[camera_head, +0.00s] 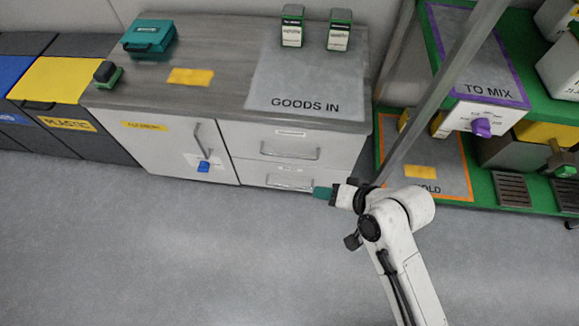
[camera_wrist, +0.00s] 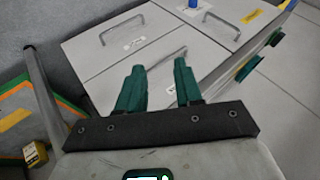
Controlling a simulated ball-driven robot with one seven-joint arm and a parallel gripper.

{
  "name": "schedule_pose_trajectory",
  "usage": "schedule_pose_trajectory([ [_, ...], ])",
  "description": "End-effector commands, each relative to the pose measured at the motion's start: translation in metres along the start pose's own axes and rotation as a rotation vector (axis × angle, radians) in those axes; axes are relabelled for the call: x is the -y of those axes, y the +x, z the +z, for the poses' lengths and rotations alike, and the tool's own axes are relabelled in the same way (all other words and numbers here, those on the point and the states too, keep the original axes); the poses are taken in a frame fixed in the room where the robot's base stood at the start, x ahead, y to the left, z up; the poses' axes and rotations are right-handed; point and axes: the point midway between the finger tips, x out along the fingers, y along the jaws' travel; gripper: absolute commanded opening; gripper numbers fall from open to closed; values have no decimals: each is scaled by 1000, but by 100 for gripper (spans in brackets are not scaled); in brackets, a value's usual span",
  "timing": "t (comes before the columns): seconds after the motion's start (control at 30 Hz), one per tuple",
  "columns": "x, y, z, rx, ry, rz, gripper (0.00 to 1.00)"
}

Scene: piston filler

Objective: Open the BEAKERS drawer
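Two pale drawers sit one above the other at the right of the cabinet. The upper drawer (camera_head: 262,145) and the lower drawer (camera_head: 256,173) each have a grey bar handle and a small label too small to read, so I cannot tell which is BEAKERS. Both look shut. My gripper (camera_head: 322,192) is in front of the cabinet's lower right corner in the head view. In the wrist view my gripper (camera_wrist: 159,64) has its teal fingers apart and empty. The upper drawer's handle (camera_wrist: 168,58) shows beyond and between the fingertips; the lower drawer's handle (camera_wrist: 122,28) is farther up left.
Left of the drawers is a cabinet door (camera_head: 150,151) with a long handle and a blue piece on it. The GOODS IN mat (camera_head: 305,85) lies on the worktop above. A green rack (camera_head: 470,192) stands at right. The floor (camera_head: 180,250) in front is clear.

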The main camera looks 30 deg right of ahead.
Motion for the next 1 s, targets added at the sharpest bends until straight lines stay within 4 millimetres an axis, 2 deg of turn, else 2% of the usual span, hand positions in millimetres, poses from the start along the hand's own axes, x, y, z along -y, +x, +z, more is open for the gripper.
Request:
schedule_pose_trajectory([
  [0.03,-11,25,4,-29,48,-39,35],
  [0.1,-12,44,1,-70,124,-100,35],
  [0.3,-21,90,-10,-180,349,-278,35],
  [0.5,-36,126,-22,-273,579,-455,35],
  [0.73,-48,143,-35,-335,759,-592,35],
  [1.0,-45,152,-46,-348,798,-624,35],
])
